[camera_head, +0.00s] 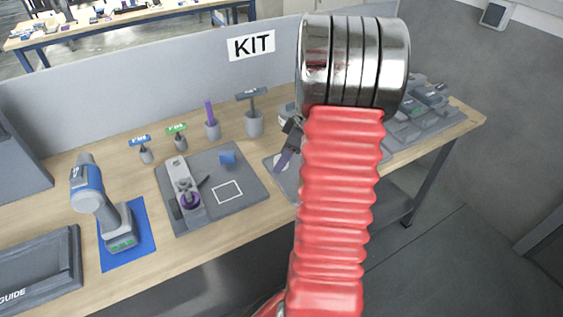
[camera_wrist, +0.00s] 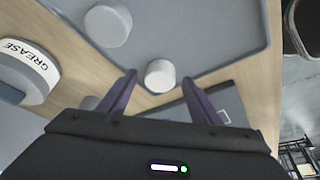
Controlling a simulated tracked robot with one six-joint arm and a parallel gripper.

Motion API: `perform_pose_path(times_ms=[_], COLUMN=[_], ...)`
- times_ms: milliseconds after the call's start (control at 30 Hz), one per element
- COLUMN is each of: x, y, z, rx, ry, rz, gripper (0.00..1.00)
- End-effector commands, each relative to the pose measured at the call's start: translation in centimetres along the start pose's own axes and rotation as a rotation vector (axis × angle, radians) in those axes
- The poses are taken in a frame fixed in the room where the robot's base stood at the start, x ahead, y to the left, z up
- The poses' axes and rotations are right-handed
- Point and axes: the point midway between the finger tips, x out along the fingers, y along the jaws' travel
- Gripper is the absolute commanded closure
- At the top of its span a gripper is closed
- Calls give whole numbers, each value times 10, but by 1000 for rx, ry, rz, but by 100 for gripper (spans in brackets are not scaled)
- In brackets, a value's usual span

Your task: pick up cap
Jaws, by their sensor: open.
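A small pale grey round cap (camera_wrist: 160,74) shows in the wrist view near the edge of a grey tray. My gripper (camera_wrist: 159,80) is open, with its two purple fingers on either side of the cap in the picture. I cannot tell whether the fingertips are down at its height. Nothing is held. In the head view, my red arm hides most of the gripper, and only a purple finger (camera_head: 282,160) shows beside it. I cannot make out this cap in the head view.
In the wrist view, a grease tub (camera_wrist: 28,72) stands left and another grey round piece (camera_wrist: 107,26) lies on the grey tray (camera_wrist: 205,35). In the head view, a blue drill (camera_head: 88,185), a grey fixture board (camera_head: 245,195) and several tool holders occupy the wooden bench.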

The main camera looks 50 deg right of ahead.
Motion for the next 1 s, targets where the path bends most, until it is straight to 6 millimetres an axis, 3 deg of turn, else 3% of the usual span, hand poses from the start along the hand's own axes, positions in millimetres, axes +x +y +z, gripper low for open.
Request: perform_pose_path(times_ms=[100, 700, 1000], x=[0, 0, -2], y=[0, 0, 0], z=[0, 0, 0], rx=[0, 1, 0], ry=[0, 0, 0], rz=[0, 0, 1], gripper=[43, 85, 86])
